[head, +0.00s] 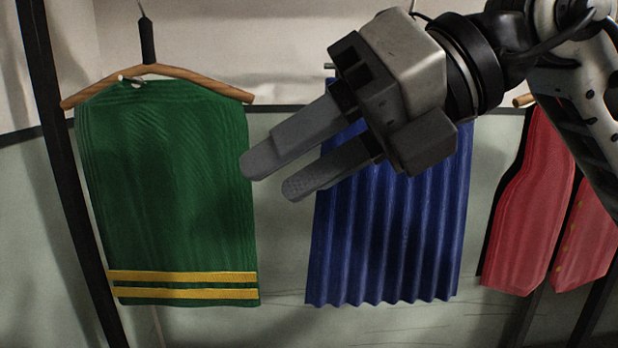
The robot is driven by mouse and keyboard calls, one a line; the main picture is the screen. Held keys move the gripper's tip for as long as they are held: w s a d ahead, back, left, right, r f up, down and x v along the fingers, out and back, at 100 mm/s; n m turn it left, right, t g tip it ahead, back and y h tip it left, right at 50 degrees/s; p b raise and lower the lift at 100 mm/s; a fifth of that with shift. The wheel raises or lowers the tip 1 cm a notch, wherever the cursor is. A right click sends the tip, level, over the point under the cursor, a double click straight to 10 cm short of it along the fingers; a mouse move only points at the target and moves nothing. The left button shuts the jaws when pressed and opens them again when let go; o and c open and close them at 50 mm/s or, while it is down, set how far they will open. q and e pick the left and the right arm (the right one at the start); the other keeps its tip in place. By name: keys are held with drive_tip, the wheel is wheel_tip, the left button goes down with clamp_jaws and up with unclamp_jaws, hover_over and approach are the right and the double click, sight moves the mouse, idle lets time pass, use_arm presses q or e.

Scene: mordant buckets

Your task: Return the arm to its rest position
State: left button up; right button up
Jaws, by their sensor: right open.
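My right gripper (268,180) comes in from the upper right of the head view. Its two grey fingers point down and to the left, a little apart, with nothing between them. It is in front of the blue pleated cloth and hides its upper part. Its fingertips show close to the right edge of the green cloth in the picture; whether they touch it I cannot tell. My left gripper is not in view.
A green cloth (165,200) with yellow stripes hangs on a wooden hanger (190,75) at left. A blue pleated cloth (390,240) hangs in the middle, red garments (530,210) at right. A dark post (62,170) stands at far left.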

drive_tip(key=w+d+f+m+t, duration=0.35)
drive_tip(key=f+m+t, duration=0.35)
drive_tip(key=m, duration=0.5)
drive_tip(key=w+d+f+m+t+p, duration=0.15)
drive_tip(key=w+f+m+t, duration=0.4)
drive_tip(key=m, duration=0.55)
drive_tip(key=w+d+f+m+t, duration=0.2)
drive_tip(key=d+f+m+t, duration=0.2)
drive_tip(key=f+m+t, duration=0.6)
drive_tip(key=s+d+f+m+g+h, duration=0.1)
drive_tip(key=s+f+m+g+h, duration=0.1)
drive_tip(key=f, duration=0.6)
drive_tip(key=s+d+f+m+g+h, duration=0.2)
drive_tip(key=s+f+m+g+h, duration=0.1)
drive_tip(key=s+f+g, duration=0.3)
drive_tip(key=s+d+f+m+g+h, duration=0.2)
drive_tip(key=s+f, duration=0.5)
drive_tip(key=f, duration=0.5)
drive_tip(key=m+g+h, duration=0.1)
drive_tip(key=m+g, duration=0.1)
drive_tip(key=shift+d+m, duration=0.2)
drive_tip(key=shift+m, duration=0.2)
drive_tip(key=shift+w, duration=0.1)
